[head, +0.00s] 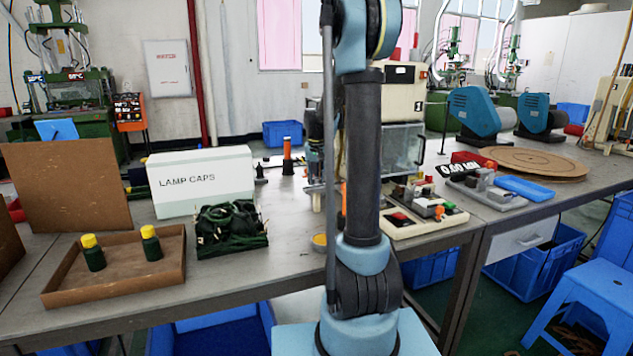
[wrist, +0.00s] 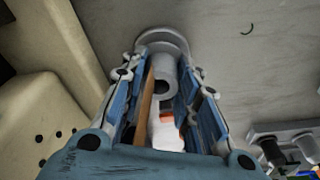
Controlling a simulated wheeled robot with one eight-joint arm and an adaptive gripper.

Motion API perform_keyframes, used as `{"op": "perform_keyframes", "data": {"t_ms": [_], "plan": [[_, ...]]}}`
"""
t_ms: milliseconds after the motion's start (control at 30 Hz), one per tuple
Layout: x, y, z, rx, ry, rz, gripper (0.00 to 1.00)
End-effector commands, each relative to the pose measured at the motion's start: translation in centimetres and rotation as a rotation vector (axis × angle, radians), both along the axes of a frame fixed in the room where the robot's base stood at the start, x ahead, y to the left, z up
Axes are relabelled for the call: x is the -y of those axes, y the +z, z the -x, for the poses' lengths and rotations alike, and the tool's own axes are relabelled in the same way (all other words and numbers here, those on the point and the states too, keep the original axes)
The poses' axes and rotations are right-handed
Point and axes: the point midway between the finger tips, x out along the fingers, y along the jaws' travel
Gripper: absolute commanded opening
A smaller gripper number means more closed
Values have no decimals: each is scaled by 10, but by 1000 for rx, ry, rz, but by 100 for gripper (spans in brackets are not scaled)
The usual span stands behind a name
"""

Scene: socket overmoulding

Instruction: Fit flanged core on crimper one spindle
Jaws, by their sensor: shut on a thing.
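In the wrist view, my gripper (wrist: 166,82) has its two blue-sided fingers closed around a grey cylinder with a wide round flange at its far end, the flanged core (wrist: 163,70). In the head view, crimper one (head: 405,100), a cream machine marked 1 with a clear guard, stands on the bench behind my arm. Part of my gripper (head: 315,150) shows left of the arm, close to the crimper's left side. My arm hides much of this area. I cannot make out the spindle, or whether the core touches it.
A LAMP CAPS box (head: 203,182), a tangle of dark green parts (head: 230,232) and a brown tray (head: 112,285) with two yellow-capped bottles stand on the left bench. An orange post (head: 287,150) stands left of the crimper. A control box (head: 415,215) sits in front.

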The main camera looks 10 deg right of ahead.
Motion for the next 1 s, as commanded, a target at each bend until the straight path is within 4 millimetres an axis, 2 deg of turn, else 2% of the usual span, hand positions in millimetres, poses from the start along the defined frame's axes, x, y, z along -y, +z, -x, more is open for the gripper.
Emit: {"op": "perform_keyframes", "data": {"t_ms": [633,667,733,767,1000], "plan": [[0,-13,0,0,0,0,12],[0,-13,0,0,0,0,33],[0,-13,0,0,0,0,49],[0,-13,0,0,0,0,52],[0,-13,0,0,0,0,52]]}}
